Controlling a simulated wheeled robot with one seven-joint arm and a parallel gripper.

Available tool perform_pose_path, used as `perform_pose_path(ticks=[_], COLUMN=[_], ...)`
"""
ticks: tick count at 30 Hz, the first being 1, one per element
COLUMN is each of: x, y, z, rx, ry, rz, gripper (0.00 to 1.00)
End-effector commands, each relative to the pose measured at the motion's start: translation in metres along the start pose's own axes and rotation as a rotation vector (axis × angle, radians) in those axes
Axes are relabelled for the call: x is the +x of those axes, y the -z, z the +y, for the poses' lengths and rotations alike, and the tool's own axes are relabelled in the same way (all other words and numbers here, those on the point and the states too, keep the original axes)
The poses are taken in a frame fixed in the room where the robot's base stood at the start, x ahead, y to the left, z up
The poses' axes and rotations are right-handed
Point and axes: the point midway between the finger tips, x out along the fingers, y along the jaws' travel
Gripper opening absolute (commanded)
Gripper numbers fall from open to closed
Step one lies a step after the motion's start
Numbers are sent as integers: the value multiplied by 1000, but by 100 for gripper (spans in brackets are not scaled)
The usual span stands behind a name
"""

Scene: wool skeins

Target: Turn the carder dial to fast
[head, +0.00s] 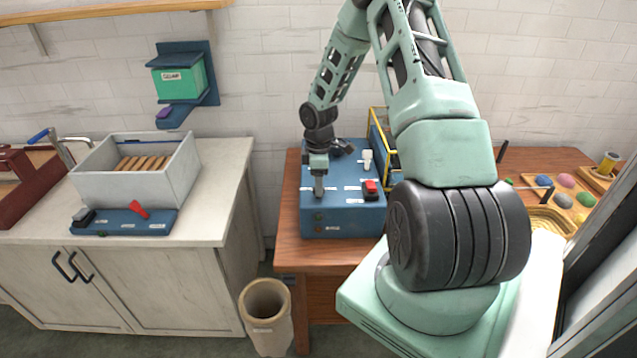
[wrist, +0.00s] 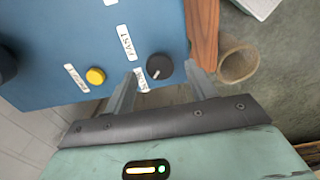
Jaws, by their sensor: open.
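The blue carder box (head: 340,222) stands on the wooden table in the head view. Its round black dial (wrist: 160,66) shows in the wrist view, with a short pale mark toward its lower left. A FAST label (wrist: 127,43) lies up and left of the dial. Another label (wrist: 141,80), partly hidden by a finger, lies at its lower left. My gripper (wrist: 162,71) is open, one finger on either side of the dial; I cannot tell whether they touch it. In the head view my gripper (head: 319,188) points down over the box's left part, and the dial cannot be made out there.
A yellow button (wrist: 95,76) is near the dial. A red switch (head: 370,188) and a pale lever (head: 367,160) are on the box's right part. A yellow-edged frame stands behind. A beige bin (head: 266,320) stands on the floor left of the table.

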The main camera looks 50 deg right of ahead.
Motion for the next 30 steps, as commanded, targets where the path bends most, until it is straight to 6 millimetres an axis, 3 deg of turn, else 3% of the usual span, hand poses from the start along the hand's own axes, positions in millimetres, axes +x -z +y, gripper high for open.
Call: perform_pose_path(ticks=[6, 15, 20, 21, 30], x=[17, 19, 19, 19, 19], y=[0, 0, 0, 0, 0], z=[0, 0, 0, 0, 0], rx=[-1, 0, 0, 0, 27], ry=[0, -1, -1, -1, -1], rz=[-1, 0, 0, 0, 0], gripper=[56, 56, 14, 11, 11])
